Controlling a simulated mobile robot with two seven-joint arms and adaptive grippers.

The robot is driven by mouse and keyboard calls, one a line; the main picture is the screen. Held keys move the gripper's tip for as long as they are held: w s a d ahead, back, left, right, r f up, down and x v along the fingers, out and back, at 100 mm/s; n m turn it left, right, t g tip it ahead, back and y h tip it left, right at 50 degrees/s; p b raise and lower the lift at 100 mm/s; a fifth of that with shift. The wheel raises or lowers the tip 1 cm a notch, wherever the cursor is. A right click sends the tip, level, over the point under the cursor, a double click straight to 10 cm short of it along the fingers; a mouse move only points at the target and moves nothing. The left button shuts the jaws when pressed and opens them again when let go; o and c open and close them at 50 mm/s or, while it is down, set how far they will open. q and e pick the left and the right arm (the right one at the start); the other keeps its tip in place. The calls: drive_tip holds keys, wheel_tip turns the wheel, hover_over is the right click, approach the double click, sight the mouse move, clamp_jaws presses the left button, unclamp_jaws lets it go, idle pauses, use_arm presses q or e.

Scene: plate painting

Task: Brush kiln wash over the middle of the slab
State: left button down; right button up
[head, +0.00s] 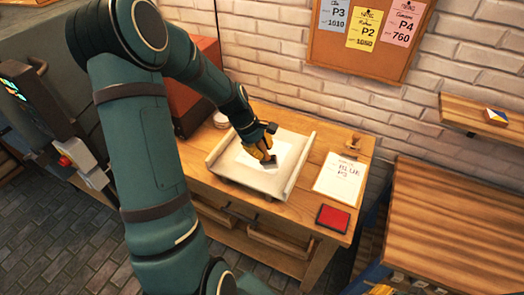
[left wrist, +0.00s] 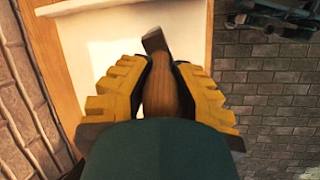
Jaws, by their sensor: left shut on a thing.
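The pale slab (head: 238,178) lies on the wooden bench, with raised strips along its left and right sides. A brighter white patch (head: 285,148) covers its middle. My left gripper (head: 262,150) is over this patch, shut on a wooden-handled brush (left wrist: 160,92). The brush's dark head (head: 270,163) points down at the slab; I cannot tell whether it touches. In the left wrist view, the yellow fingers grip both sides of the handle, and the slab shows behind. A yellow part at the bottom edge (head: 380,290) looks like my right gripper, mostly cut off.
On the bench, right of the slab, are a written card (head: 340,178), a red pad (head: 333,218) and a small wooden stamp (head: 353,141). A reddish box (head: 195,90) stands at the back left. A wooden table (head: 455,220) is at the right, mostly clear.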

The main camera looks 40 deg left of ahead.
sight(261, 140)
use_arm(q)
wheel_tip(261, 140, up, 3)
drive_tip(key=shift+s+f+p, duration=0.1)
drive_tip(key=shift+s+p, duration=0.05)
drive_tip(key=shift+p, duration=0.65)
drive_tip(key=shift+r+p, duration=0.3)
drive_tip(key=shift+r, duration=0.65)
drive_tip(key=shift+f, duration=0.1)
drive_tip(key=shift+f+b, duration=0.35)
drive_tip(key=shift+f, duration=0.15)
drive_tip(key=shift+a, duration=0.1)
